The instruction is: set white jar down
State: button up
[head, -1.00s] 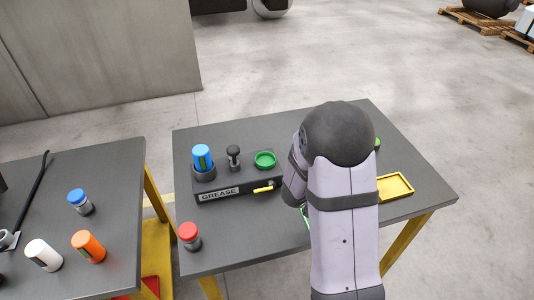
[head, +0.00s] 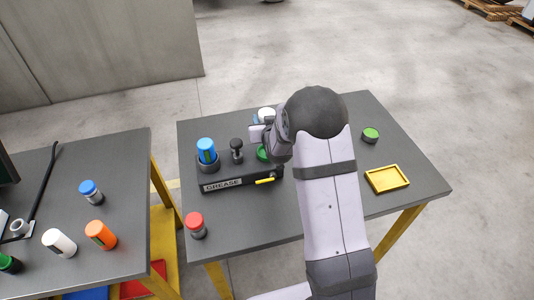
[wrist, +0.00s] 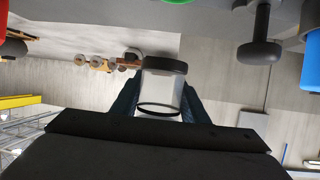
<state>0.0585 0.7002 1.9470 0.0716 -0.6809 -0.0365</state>
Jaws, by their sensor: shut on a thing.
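The white jar (head: 266,114) shows only its white top in the head view, behind my wrist near the grease block's back right. In the wrist view the jar (wrist: 160,88) has a pale body with a dark band at one end. My gripper (wrist: 162,100) is shut on it, with a dark finger on each side. In the head view my gripper (head: 262,130) is partly hidden by my arm. Whether the jar touches the table cannot be told.
The grease block (head: 235,180) holds a blue-topped bottle (head: 207,150), a dark knob (head: 237,145) and a green dish (head: 263,153). A red-capped jar (head: 196,222) stands front left. A green-topped jar (head: 370,135) and yellow tray (head: 386,178) are at right.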

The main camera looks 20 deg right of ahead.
jog(key=shift+f+p, duration=1.45)
jog(key=shift+f, duration=3.55)
jog(key=shift+f, duration=0.15)
jog(key=o, duration=1.1)
jog(key=shift+c, duration=0.2)
